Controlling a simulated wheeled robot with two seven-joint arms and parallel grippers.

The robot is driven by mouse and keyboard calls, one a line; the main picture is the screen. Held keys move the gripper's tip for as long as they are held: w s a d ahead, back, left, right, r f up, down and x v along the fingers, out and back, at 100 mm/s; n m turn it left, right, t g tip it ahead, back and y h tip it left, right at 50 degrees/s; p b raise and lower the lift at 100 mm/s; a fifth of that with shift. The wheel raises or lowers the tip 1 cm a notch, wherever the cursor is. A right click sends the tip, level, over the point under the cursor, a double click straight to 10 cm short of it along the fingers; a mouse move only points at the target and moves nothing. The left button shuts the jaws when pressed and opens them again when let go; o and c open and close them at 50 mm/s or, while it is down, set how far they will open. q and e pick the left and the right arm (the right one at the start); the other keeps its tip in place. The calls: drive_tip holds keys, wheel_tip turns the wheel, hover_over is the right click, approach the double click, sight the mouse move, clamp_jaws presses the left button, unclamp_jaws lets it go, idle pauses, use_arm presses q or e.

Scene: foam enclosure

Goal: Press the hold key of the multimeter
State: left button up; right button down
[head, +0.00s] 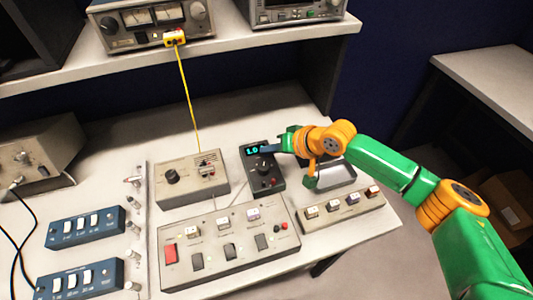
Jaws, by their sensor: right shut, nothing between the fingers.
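The multimeter (264,180) is a small dark box lying on the bench near the middle of the head view. Its lit display (253,150) shows cyan digits, and a round dial sits below it. My right gripper (268,148) is shut and empty, with its dark tip over the upper right part of the multimeter beside the display. I cannot tell whether the tip touches it. The gripper hides that part of the face, and the hold key cannot be made out. My left gripper is not in view.
A grey box with a knob (190,179) stands left of the multimeter. A switch panel (225,245) and a button strip (341,209) lie in front. A yellow cable (186,95) hangs from the shelf.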

drive_tip(key=shift+f, duration=0.35)
drive_tip(key=shift+r, duration=0.1)
idle(0.5)
drive_tip(key=shift+r+p, duration=0.7)
drive_tip(key=shift+p, duration=0.15)
wheel_tip(320, 180, up, 5)
drive_tip(key=p, duration=0.5)
drive_tip(key=shift+r+p, duration=0.15)
drive_tip(key=shift+p, duration=0.2)
drive_tip(key=shift+f, duration=0.2)
